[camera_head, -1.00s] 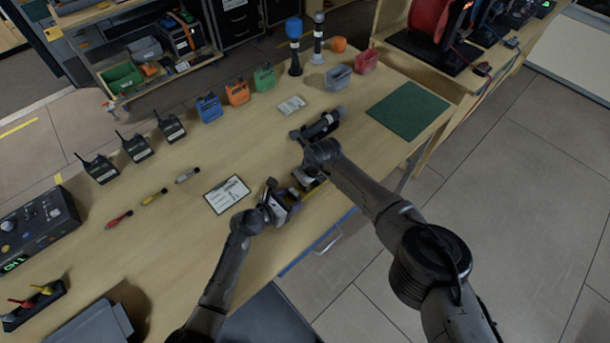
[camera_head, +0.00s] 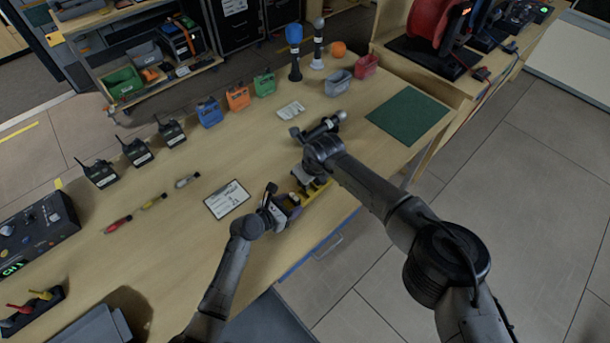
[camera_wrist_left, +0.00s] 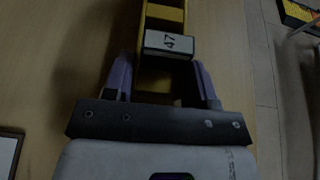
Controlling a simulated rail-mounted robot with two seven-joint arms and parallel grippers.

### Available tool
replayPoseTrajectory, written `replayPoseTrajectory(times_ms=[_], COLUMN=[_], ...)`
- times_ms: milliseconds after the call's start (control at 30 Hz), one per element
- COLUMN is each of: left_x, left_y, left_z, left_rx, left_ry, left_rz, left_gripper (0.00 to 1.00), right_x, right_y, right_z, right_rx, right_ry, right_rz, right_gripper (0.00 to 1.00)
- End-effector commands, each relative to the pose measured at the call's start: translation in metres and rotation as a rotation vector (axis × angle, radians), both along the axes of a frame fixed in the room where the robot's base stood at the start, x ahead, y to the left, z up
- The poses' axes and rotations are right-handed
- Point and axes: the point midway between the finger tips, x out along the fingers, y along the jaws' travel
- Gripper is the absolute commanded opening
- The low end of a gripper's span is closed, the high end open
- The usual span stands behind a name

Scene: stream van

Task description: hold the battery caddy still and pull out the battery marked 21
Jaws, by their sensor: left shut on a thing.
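The yellow battery caddy (camera_head: 317,192) lies near the front edge of the workbench, partly covered by my arms. In the left wrist view the yellow caddy (camera_wrist_left: 165,14) runs away from me between the fingers. A grey label reading 47 (camera_wrist_left: 168,42) lies across it. My left gripper (camera_head: 277,208) is shut on the near end of the caddy, with one purple finger (camera_wrist_left: 162,85) on each side. My right gripper is over the far part of the caddy, mostly hidden by its own wrist, so its jaws cannot be made out. I cannot see the number 21.
A clipboard (camera_head: 227,199) lies left of the caddy. Several radios (camera_head: 136,152) and coloured packs (camera_head: 238,97) stand farther back. A green mat (camera_head: 408,116) lies to the right. Small bins (camera_head: 338,82) stand at the back.

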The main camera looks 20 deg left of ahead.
Motion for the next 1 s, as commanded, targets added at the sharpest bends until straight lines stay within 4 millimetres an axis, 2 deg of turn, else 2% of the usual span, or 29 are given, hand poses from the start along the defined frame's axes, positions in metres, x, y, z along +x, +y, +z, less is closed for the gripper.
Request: replayPoseTrajectory(times_ms=[167,200,467,767,1000], left_x=[0.000,0.000,0.000,-0.002,-0.026], left_y=[0.000,0.000,0.000,0.001,0.015], left_z=[0.000,0.000,0.000,0.001,0.012], left_rx=[0.000,0.000,0.000,0.000,0.000], left_ry=[0.000,0.000,0.000,0.000,0.000], left_rz=[0.000,0.000,0.000,0.000,0.001], left_gripper=[0.27,0.56,0.80,0.81,0.81], right_x=[0.000,0.000,0.000,0.000,0.000], right_y=[0.000,0.000,0.000,0.000,0.000], right_z=[0.000,0.000,0.000,0.000,0.000], right_rx=[0.000,0.000,0.000,0.000,0.000], right_ry=[0.000,0.000,0.000,0.000,0.000], right_rz=[0.000,0.000,0.000,0.000,0.000], right_gripper=[0.00,0.00,0.00,0.00,0.00])
